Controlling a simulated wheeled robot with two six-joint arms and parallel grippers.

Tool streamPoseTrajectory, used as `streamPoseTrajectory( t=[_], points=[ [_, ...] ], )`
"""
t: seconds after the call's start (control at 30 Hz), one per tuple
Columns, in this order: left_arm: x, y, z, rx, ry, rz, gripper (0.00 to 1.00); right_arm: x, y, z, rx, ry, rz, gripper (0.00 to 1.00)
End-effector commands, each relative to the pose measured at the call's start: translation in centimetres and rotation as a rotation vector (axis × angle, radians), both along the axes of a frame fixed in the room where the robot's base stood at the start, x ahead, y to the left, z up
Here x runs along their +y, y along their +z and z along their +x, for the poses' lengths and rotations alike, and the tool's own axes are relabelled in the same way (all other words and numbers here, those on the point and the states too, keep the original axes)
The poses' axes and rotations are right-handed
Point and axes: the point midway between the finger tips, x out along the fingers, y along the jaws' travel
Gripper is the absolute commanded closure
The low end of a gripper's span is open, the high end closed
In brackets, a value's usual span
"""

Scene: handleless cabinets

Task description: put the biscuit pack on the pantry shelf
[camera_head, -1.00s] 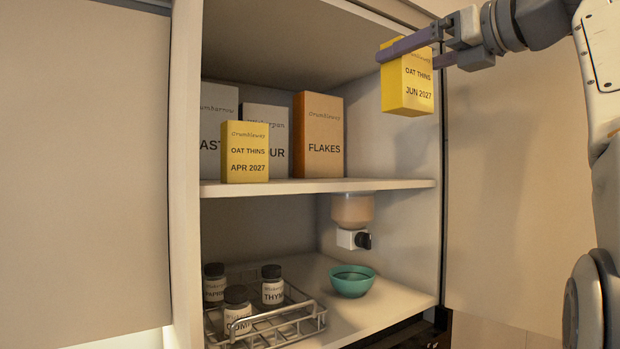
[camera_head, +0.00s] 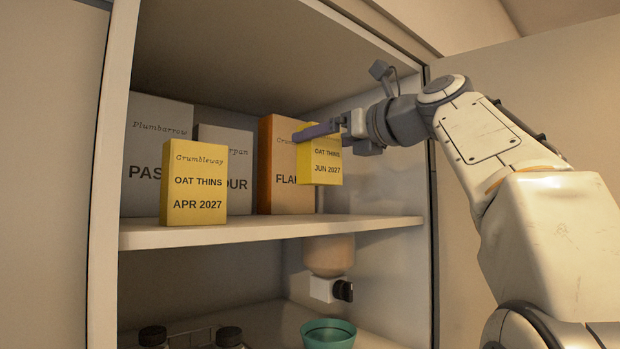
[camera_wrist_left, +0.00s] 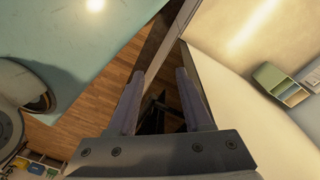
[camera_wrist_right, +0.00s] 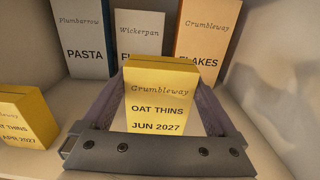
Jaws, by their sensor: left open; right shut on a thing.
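My right gripper (camera_head: 322,132) is shut on a yellow biscuit pack (camera_head: 326,168) marked Oat Thins, Jun 2027. The pack is upright inside the cabinet opening, above the right part of the pantry shelf (camera_head: 270,229); its lower edge appears apart from the board. In the right wrist view the pack (camera_wrist_right: 160,105) sits between both fingers. A second yellow pack (camera_head: 194,194), marked Oat Thins, Apr 2027, stands at the shelf's front left. My left gripper (camera_wrist_left: 160,88) is open and empty in the left wrist view, away from the shelf.
Behind stand a grey pasta box (camera_head: 145,165), a grey box (camera_head: 238,160) partly hidden, and an orange flakes box (camera_head: 278,165). Below the shelf are a dispenser (camera_head: 328,262), a teal bowl (camera_head: 328,335) and dark-lidded jars (camera_head: 228,337). The shelf's front right is clear.

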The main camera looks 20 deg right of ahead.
Motion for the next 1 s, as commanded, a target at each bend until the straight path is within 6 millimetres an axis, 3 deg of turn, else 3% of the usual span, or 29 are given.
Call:
streamPoseTrajectory(
  t=[0.2,0.7,1.0],
  points=[
    [0.0,0.1,0.0,0.000,0.000,0.000,0.50,1.2,-2.1,3.2,0.000,0.000,-0.001,0.78],
    [0.0,0.2,0.0,0.000,0.000,0.000,0.50,1.0,-5.7,3.0,-0.001,-0.004,0.000,0.78],
    [0.0,0.2,0.0,0.000,0.000,0.000,0.50,0.9,-6.0,3.0,-0.002,-0.005,-0.002,0.78]
  ],
)
